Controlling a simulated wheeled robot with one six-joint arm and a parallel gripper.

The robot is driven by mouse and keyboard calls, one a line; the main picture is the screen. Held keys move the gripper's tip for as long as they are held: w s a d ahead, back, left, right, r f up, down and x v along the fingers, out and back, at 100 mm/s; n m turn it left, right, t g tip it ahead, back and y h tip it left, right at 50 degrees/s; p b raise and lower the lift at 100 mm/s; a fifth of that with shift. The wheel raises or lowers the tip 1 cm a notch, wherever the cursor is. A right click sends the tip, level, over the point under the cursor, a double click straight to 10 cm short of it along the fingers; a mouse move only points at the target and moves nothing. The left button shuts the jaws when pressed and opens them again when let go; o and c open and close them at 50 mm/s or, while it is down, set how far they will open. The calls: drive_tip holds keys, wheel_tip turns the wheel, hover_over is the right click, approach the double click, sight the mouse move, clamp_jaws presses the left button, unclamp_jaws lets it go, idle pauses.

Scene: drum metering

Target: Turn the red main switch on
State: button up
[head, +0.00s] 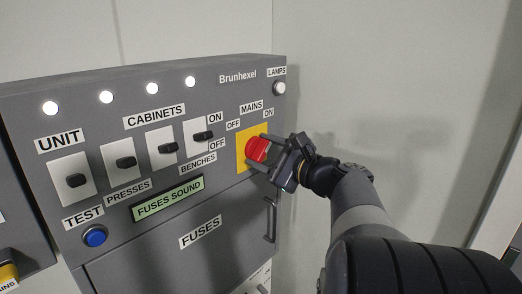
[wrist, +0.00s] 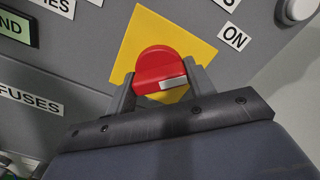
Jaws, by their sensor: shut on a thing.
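The red main switch (head: 257,149) is a round red knob on a yellow plate (head: 242,157) at the right of the grey panel, under the MAINS label. OFF is printed at its upper left and ON at its upper right. My gripper (head: 264,153) is shut on the knob, one finger on each side. In the wrist view the red knob (wrist: 160,70) sits between the two fingers, with a pale mark on its lower right face. The yellow plate (wrist: 195,52) shows behind it, and the ON label (wrist: 235,39) is up and right.
Several small toggle switches (head: 125,162) line the panel to the left. A display (head: 167,198) reads FUSES SOUND. A blue TEST button (head: 94,236) is lower left. A door handle (head: 270,220) stands out below the knob. A plain wall is to the right.

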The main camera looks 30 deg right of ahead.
drive_tip(key=shift+f, duration=0.1)
idle(0.3)
drive_tip(key=o, duration=1)
drive_tip(key=b+v, duration=0.1)
drive_tip(key=v, duration=0.9)
drive_tip(key=shift+s+d+b, duration=0.15)
drive_tip(key=shift+s+b, duration=0.25)
drive_tip(key=shift+p+x, duration=0.9)
drive_tip(key=shift+x, duration=4.55)
